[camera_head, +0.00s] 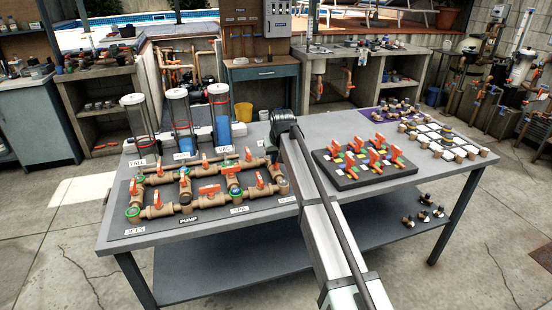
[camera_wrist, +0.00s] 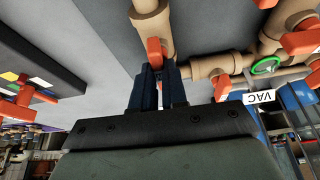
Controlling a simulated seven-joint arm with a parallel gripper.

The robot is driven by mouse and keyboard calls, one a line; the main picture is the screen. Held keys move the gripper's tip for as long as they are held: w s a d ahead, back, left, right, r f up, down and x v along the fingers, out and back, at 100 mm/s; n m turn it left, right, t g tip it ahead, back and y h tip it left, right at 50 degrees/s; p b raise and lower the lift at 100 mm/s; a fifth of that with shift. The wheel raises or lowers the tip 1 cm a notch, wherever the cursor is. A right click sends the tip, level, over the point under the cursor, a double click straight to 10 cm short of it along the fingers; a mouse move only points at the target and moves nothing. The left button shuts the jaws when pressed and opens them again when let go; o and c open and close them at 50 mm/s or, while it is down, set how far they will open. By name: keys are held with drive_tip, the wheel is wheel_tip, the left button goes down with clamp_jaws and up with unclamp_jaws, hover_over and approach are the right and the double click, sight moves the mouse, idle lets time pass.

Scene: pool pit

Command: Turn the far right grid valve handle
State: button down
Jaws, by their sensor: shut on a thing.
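The pipe grid of tan pipes and orange valve handles (camera_head: 155,212) lies on the left of the grey table. The far right grid valve handle (camera_head: 275,169) is orange and sits at the grid's right end, close beside my arm. In the wrist view the orange handle (camera_wrist: 155,50) stands on a tan pipe (camera_wrist: 152,22). My gripper (camera_wrist: 160,77) has its two dark fingers shut on this handle, one on each side. The fingers hide the handle's lower part. In the head view my arm hides the fingers.
A dark board (camera_head: 345,182) with coloured squares and several orange handles lies right of my arm. Clear cylinders (camera_head: 179,118) stand behind the grid. Further right is a white-checked board (camera_head: 440,143). A VAC label (camera_wrist: 262,97) is near the grid. The table's front right is bare.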

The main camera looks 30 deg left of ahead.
drive_tip(key=m, duration=0.2)
drive_tip(key=m+h, duration=0.1)
drive_tip(key=m, duration=0.1)
drive_tip(key=shift+a+m+t+h, duration=0.15)
drive_tip(key=shift+m+t+h, duration=0.15)
drive_tip(key=shift+t, duration=0.1)
drive_tip(key=m+h, duration=0.1)
drive_tip(key=m, duration=0.3)
drive_tip(key=shift+a+m+h, duration=0.15)
drive_tip(key=shift+m+h, duration=0.15)
drive_tip(key=shift+h, duration=0.1)
drive_tip(key=m, duration=0.2)
drive_tip(key=m+h, duration=0.1)
drive_tip(key=m, duration=0.1)
drive_tip(key=shift+a+h, duration=0.15)
drive_tip(key=shift+h, duration=0.15)
drive_tip(key=shift+m+g+h, duration=0.5)
drive_tip(key=shift+m+h, duration=0.1)
drive_tip(key=shift+m, duration=1.4)
drive_tip(key=c, duration=1.2)
unclamp_jaws()
drive_tip(key=shift+o, duration=0.2)
